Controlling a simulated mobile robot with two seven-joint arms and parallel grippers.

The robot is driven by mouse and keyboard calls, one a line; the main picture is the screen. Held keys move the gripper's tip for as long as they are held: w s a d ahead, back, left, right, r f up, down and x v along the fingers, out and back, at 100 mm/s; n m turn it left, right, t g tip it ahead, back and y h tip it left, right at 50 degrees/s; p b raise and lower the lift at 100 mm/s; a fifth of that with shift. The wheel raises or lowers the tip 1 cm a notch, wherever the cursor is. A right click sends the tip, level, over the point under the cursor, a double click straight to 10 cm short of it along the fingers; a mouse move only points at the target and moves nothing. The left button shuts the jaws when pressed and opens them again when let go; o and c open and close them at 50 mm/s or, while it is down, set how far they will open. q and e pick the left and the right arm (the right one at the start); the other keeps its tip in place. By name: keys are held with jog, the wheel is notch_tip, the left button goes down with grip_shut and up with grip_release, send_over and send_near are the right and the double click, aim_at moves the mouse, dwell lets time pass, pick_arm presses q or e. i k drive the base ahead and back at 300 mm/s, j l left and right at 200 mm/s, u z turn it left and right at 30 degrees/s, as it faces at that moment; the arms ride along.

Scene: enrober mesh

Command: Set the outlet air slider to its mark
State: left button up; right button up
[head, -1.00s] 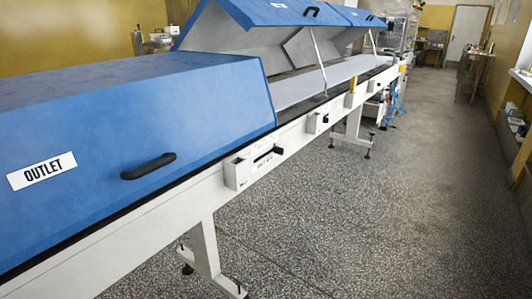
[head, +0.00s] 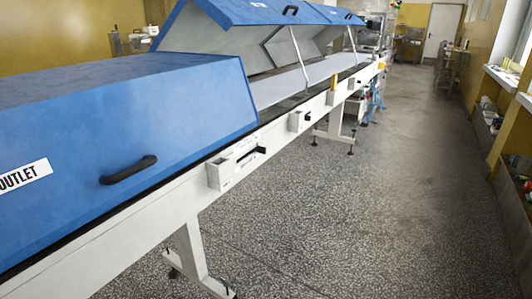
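The blue outlet hood (head: 120,130) is closed at the left, with a black handle (head: 128,170) and a white OUTLET label (head: 24,175) partly cut by the picture's left edge. Below the hood's right end, a white slider box (head: 222,174) is fixed to the white side rail. A dark slider knob (head: 260,150) sits at the right end of a dark slot on its face. The mark on the scale is too small to make out. Neither of my grippers is in view.
A smaller white box (head: 299,121) and a yellow part (head: 333,98) are farther along the rail. Hoods beyond stand raised over the belt (head: 290,85). A machine leg (head: 190,250) reaches the floor. The speckled floor (head: 350,220) at right is clear; shelves line the right wall.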

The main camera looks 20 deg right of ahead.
aim_at(260, 150)
jog(key=l, duration=0.5)
jog(key=i+l+z, duration=0.1)
jog(key=l, duration=0.95)
jog(key=i+l+z, duration=0.1)
jog(key=l, duration=0.95)
jog(key=i+l, duration=0.15)
jog(key=l, duration=0.35)
jog(key=l+z, duration=0.1)
jog(key=l, duration=0.45)
jog(key=i+l, duration=0.15)
jog(key=l, duration=0.35)
jog(key=u, duration=1.55)
